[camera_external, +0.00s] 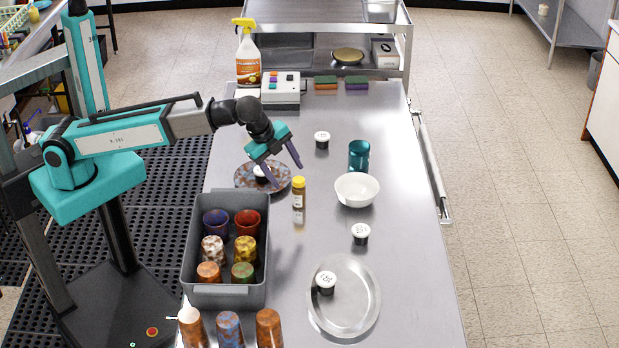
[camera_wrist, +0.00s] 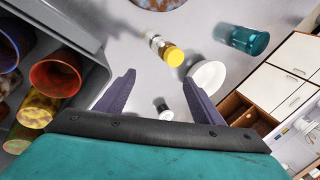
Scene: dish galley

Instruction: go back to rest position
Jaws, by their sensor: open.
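My gripper (camera_external: 284,173) is open above the steel counter, and I see nothing between its fingers. It hangs over the right side of a speckled brown-and-blue plate (camera_external: 246,183), behind a small bottle with a yellow cap (camera_external: 298,193). A white-topped pod (camera_external: 260,171) sits on the plate, partly hidden by a finger. In the wrist view my two purple fingers (camera_wrist: 158,80) stand apart. The bottle (camera_wrist: 165,48) lies beyond them, and only an edge of the plate (camera_wrist: 158,4) shows at the top.
A grey bin (camera_external: 225,293) with several speckled cups stands at the front left. A spray bottle (camera_external: 248,62) and a boxy device (camera_external: 280,89) stand behind.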

